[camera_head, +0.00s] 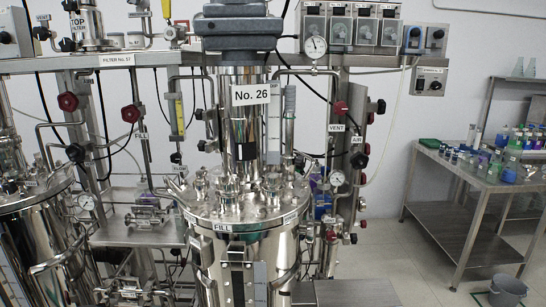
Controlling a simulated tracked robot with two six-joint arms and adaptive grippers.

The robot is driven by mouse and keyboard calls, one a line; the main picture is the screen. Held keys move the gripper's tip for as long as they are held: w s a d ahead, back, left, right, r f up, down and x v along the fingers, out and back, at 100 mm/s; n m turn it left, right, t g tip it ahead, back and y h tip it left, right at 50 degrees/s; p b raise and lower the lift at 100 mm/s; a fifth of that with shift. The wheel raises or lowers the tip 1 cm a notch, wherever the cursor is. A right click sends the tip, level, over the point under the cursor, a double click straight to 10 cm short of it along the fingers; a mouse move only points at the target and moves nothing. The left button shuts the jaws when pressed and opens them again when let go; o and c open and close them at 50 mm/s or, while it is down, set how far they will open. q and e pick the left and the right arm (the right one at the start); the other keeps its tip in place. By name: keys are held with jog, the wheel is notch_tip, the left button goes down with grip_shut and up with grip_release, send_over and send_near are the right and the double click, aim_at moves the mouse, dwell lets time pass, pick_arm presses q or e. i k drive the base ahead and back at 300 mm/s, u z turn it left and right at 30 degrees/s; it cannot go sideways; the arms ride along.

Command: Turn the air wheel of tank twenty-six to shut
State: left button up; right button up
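Tank 26 (240,250) is a shiny steel vessel in the middle of the head view, with a white "No. 26" label (251,94) on its column. A small "AIR" label (357,140) is to the right of the column. A black wheel (360,160) sits just below that label, and another black wheel (381,106) is above it to the right. I cannot tell for certain which is the air wheel, or how far it is open. Neither gripper shows.
A red wheel (341,107) is above the "VENT" label (336,128). Gauges and thin pipes crowd the tank's right side. Another tank (35,245) stands at left. A steel table (485,172) with bottles is at right, a bucket (507,290) by it. Floor between is clear.

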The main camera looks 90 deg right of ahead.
aim_at(354, 159)
jog(key=z, duration=1.4)
jog(key=k, duration=0.3)
jog(key=u, duration=1.25)
jog(key=i, duration=0.1)
jog(key=z, duration=2.5)
jog(key=i, duration=0.6)
jog(key=u, duration=0.2)
